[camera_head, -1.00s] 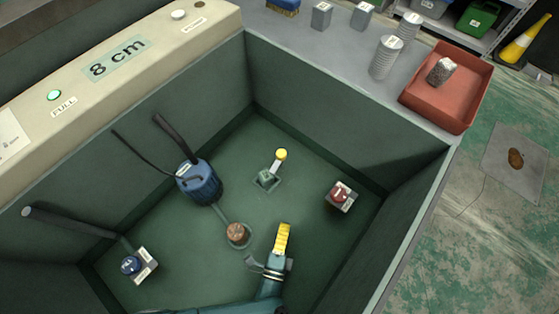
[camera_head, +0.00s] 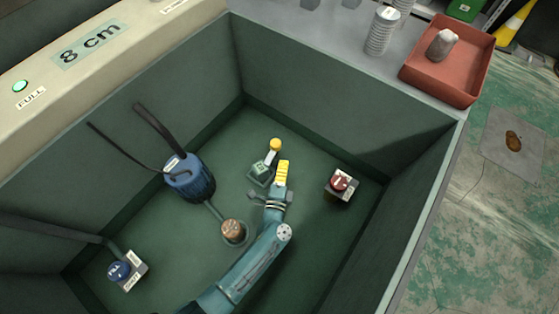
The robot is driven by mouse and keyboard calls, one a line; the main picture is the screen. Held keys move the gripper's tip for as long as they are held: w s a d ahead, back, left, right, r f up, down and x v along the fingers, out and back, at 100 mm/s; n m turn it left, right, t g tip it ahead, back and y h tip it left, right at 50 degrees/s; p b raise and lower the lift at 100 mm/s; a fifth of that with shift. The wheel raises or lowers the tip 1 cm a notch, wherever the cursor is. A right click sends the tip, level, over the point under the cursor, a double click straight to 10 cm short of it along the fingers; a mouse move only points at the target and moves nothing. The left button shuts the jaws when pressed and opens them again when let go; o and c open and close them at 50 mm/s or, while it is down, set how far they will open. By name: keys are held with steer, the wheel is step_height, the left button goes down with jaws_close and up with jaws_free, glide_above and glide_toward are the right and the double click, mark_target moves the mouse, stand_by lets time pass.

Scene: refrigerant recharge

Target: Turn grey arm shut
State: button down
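The grey arm (camera_head: 270,158) is a short lever with a yellow ball (camera_head: 275,145) at its tip. It rises from a small green-grey base (camera_head: 261,172) on the floor of the green bin and leans up and to the right in the picture. My gripper (camera_head: 283,164) has yellow finger ends just right of the lever and its base. They look close beside it; contact cannot be made out. The fingers overlap from this angle, so their opening is hidden.
A blue canister (camera_head: 190,178) with hoses, a brown round cap (camera_head: 233,230), a blue knob (camera_head: 119,271) and a red knob (camera_head: 340,181) stand around the lever. High bin walls (camera_head: 340,100) enclose them. A red tray (camera_head: 447,75) sits on the ledge outside.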

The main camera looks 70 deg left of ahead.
steer(key=shift+s+a, duration=0.35)
steer(key=shift+s, duration=0.5)
steer(key=shift+w+a, duration=0.1)
steer(key=shift+w, duration=0.1)
steer(key=shift+s+a, duration=0.4)
steer(key=shift+s, duration=0.45)
steer(key=shift+d, duration=0.1)
